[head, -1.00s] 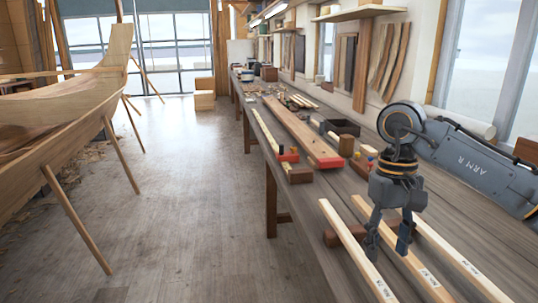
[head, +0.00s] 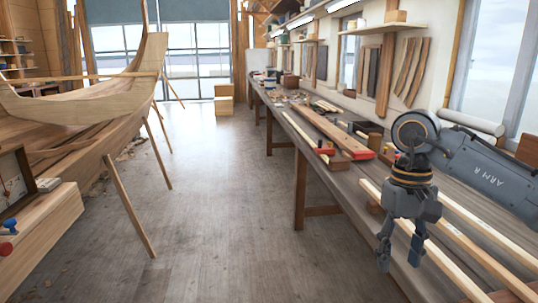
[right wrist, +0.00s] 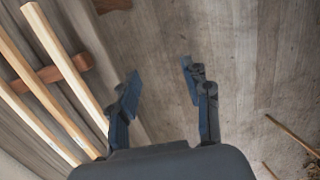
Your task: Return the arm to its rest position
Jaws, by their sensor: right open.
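My right gripper (head: 400,256) is open and empty in the head view, pointing down at the front edge of the long workbench (head: 345,190). In the right wrist view its two fingers (right wrist: 160,85) stand apart with only bare floor between them. Pale wooden strips (head: 470,262) lie on the bench beside and behind the gripper. They also show at the left of the right wrist view (right wrist: 45,95), apart from the fingers. My left gripper is not in view.
A wooden boat hull (head: 90,125) on slanted props stands at the left. A wooden block (head: 40,235) with a framed box is at the near left. The floor (head: 225,190) between hull and bench is clear. Tools and a red-ended plank (head: 335,135) lie along the bench.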

